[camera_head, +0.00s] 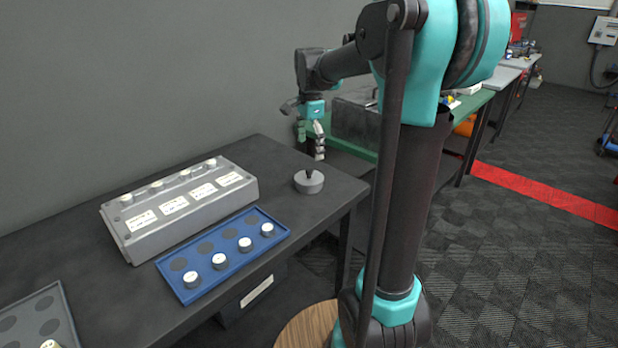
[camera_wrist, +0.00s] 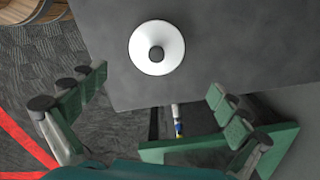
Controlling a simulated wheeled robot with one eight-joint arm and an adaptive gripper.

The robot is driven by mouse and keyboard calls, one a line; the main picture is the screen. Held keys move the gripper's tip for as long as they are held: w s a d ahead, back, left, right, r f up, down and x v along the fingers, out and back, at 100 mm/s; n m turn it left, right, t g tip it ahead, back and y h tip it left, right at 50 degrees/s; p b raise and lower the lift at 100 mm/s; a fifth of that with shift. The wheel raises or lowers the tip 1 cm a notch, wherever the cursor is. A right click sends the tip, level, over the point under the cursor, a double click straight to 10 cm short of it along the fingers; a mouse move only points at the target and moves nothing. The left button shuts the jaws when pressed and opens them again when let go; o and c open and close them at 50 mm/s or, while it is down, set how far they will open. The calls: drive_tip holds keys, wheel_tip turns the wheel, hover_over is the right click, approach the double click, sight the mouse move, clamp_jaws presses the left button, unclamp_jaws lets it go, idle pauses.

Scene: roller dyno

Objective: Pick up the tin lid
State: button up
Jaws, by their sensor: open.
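The tin lid (camera_head: 309,183) is a round grey disc with a dark knob on top. It lies flat near the right end of the dark table. In the wrist view the lid (camera_wrist: 143,58) looks pale, with its knob at the centre, near the table edge. My gripper (camera_head: 311,142) is above the table, behind and higher than the lid, and apart from it. In the wrist view my gripper (camera_wrist: 157,98) has its green fingers spread wide with nothing between them. The lid is beyond the fingertips, towards the top of the picture.
A grey block (camera_head: 180,208) with labels and white caps stands left of the lid. A blue tray (camera_head: 206,286) with several small white-topped weights lies in front of it. A grey tray (camera_head: 60,303) is at lower left. The table around the lid is clear.

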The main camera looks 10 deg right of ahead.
sight(309, 169)
drive_tip(key=shift+s+a+f, duration=0.1)
drive_tip(key=shift+s+f, duration=0.1)
drive_tip(key=shift+f, duration=1.7)
drive_tip(key=shift+s+a+f, duration=0.1)
drive_tip(key=shift+s+f, duration=0.1)
drive_tip(key=shift+f, duration=1.7)
drive_tip(key=shift+c, duration=0.5)
drive_tip(key=shift+s, duration=0.1)
drive_tip(key=c, duration=2.1)
clamp_jaws()
